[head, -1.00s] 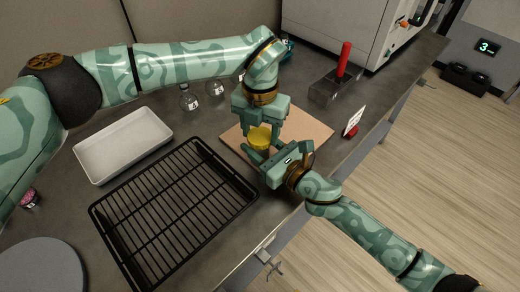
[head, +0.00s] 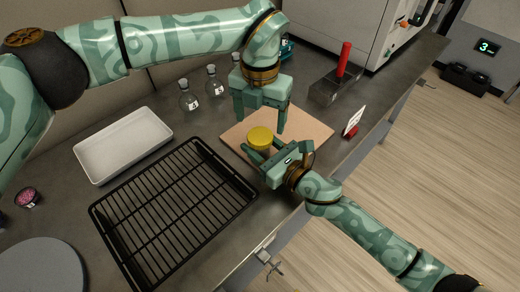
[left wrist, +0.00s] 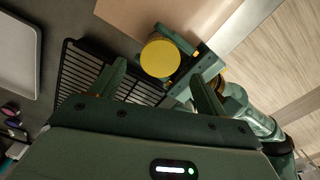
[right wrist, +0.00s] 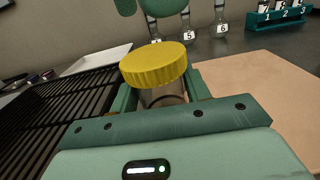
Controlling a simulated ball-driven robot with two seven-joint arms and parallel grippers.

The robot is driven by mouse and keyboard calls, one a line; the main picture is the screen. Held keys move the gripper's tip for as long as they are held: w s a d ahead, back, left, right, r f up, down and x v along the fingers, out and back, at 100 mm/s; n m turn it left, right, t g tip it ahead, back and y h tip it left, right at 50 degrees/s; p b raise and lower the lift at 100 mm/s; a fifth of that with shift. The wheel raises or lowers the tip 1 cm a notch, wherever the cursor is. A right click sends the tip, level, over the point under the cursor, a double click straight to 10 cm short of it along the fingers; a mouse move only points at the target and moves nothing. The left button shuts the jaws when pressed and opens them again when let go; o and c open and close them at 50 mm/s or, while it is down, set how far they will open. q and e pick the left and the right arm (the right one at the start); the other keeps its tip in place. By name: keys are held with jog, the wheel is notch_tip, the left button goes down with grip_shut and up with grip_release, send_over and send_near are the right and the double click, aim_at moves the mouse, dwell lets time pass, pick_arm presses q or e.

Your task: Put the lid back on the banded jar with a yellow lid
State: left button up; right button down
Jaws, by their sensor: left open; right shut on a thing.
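The yellow lid (head: 260,135) sits on top of the jar, over its mouth; I cannot tell whether it is screwed tight. The clear jar body (right wrist: 162,97) shows just under the lid in the right wrist view; its bands are mostly hidden. My right gripper (head: 259,151) is shut on the jar body from the front, below the lid. My left gripper (head: 260,124) is open and empty, pointing down, above and behind the jar. The lid also shows in the left wrist view (left wrist: 160,58), beyond the open left fingers and apart from them.
The jar is over a tan board (head: 305,128). A black wire rack (head: 170,215) and white tray (head: 124,146) lie left. Small labelled bottles (head: 189,97) stand behind. A red-handled metal box (head: 335,88) and a small sign (head: 354,120) are right, near the bench edge.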

aim_at(260, 136)
pick_arm(q)
jog(key=shift+r, duration=1.75)
jog(key=shift+c, duration=0.4)
jog(key=shift+f, duration=0.15)
jog(key=shift+f, duration=3.9)
jog(key=c, duration=1)
jog(key=o, duration=1.2)
